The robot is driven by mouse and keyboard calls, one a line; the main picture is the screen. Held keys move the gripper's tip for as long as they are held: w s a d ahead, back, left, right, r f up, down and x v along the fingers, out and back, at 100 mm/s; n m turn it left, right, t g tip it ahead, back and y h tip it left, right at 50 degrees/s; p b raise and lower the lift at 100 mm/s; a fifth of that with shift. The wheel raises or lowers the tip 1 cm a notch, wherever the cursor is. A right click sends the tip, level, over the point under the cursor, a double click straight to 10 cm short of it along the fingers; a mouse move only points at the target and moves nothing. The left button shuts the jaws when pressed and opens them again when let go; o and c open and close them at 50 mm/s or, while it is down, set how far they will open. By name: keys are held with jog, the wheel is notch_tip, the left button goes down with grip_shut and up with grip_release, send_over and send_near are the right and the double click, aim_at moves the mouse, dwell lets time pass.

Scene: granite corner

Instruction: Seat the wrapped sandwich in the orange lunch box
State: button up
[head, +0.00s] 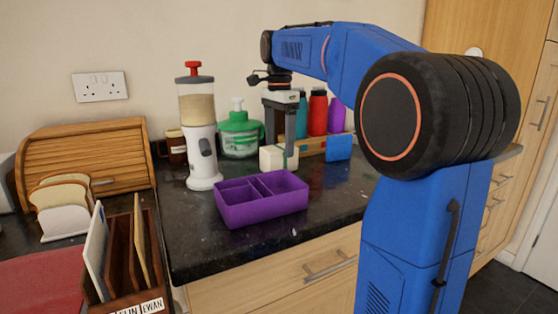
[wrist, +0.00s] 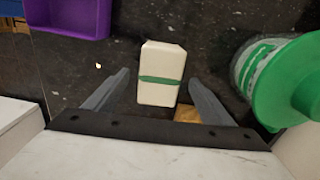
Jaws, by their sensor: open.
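The wrapped sandwich is a white block with a green band (wrist: 160,80), lying on the dark granite counter. It also shows in the head view (head: 272,160), partly behind a finger. My gripper (head: 280,147) points down over it, open. In the wrist view its fingers (wrist: 158,77) stand on either side of the sandwich, with a gap at each side. No orange lunch box is clearly seen. A purple open box with compartments (head: 262,199) stands at the counter's front and looks empty; its corner shows in the wrist view (wrist: 75,30).
A white grinder with a red top (head: 203,145) stands left of the sandwich. A green-lidded container (head: 240,138) is close behind it. Several coloured bottles (head: 318,113) and a blue item (head: 339,147) stand to the right. A wooden rack (head: 125,250) and bread bin (head: 85,155) are at left.

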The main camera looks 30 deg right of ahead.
aim_at(279, 147)
jog(key=shift+f, duration=1.3)
jog(key=shift+c, duration=0.7)
jog(key=c, duration=1.1)
notch_tip(279, 147, up, 10)
jog(key=shift+f, duration=0.2)
jog(key=shift+c, duration=0.2)
jog(key=shift+r, duration=0.2)
jog(key=shift+s, duration=0.1)
